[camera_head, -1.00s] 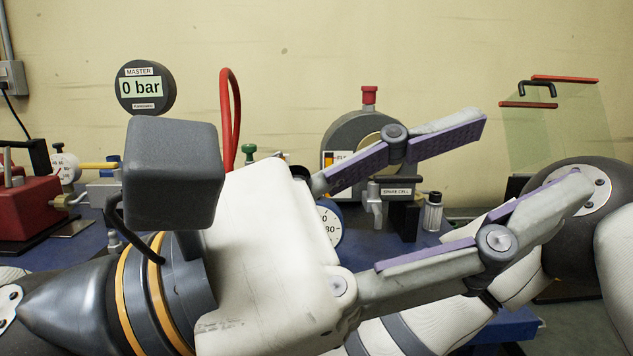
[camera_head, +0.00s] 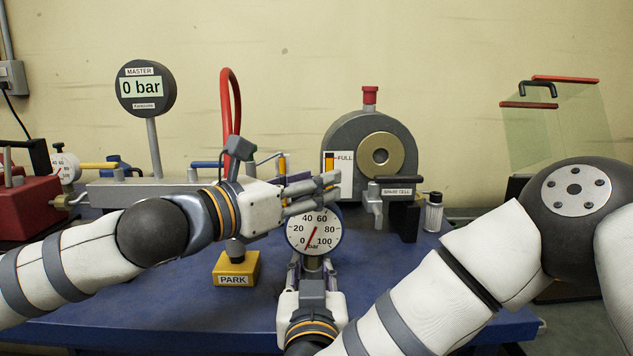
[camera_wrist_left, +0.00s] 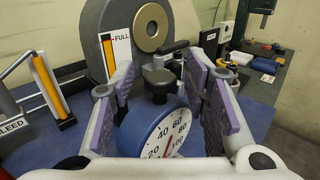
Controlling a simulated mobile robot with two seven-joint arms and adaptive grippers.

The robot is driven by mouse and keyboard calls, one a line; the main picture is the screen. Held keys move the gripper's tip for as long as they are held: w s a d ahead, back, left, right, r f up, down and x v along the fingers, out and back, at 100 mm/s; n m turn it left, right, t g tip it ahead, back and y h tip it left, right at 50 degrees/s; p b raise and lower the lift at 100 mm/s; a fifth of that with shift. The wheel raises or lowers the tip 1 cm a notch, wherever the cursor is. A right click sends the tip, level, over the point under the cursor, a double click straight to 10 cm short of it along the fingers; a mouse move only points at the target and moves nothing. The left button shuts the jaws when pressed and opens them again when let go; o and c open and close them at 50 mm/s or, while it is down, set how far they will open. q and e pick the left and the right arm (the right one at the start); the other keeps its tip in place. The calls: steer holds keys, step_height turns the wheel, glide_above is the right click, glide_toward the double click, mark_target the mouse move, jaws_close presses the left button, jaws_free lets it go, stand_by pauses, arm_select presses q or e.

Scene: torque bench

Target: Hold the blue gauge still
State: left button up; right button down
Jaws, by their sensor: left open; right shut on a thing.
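The blue gauge (camera_head: 330,236) has a white dial marked up to 100 and a red needle pointing to the lower left, near 0. It stands upright in the middle of the bench. My right gripper (camera_head: 313,268) is below the dial, shut on the gauge's lower part; the exact contact is partly hidden. My left gripper (camera_head: 335,190) is open at the dial's upper edge, coming from the left. In the left wrist view the gauge (camera_wrist_left: 143,126) lies between and below the open purple-padded fingers (camera_wrist_left: 160,75). Whether these fingers touch it is unclear.
A yellow PARK block (camera_head: 236,270) sits left of the gauge. A grey round unit (camera_head: 345,135) stands behind, with the spare cell (camera_head: 397,192) and a small bottle (camera_head: 433,215) on its right. A red hose (camera_head: 227,110) rises behind my left wrist.

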arm_select(q)
steer(key=shift+w+d, duration=0.45)
steer(key=shift+d, duration=0.05)
jaws_close()
steer(key=shift+d+f+t+y, duration=0.1)
steer(key=shift+f+t+y, duration=0.1)
steer(key=shift+t+y, duration=0.15)
steer(key=shift+s+n+y, duration=0.1)
steer(key=shift+n+y, duration=0.15)
steer(key=shift+n, duration=0.25)
steer(key=n+t+y, duration=0.3)
steer(key=y, duration=0.2)
steer(key=shift+n+t, duration=0.25)
steer(key=shift+n, duration=0.05)
steer(key=shift+n+t+y, duration=0.7)
steer(key=shift+n+y, duration=1.2)
steer(key=shift+y, duration=1.3)
jaws_free()
steer(key=shift+r, duration=0.15)
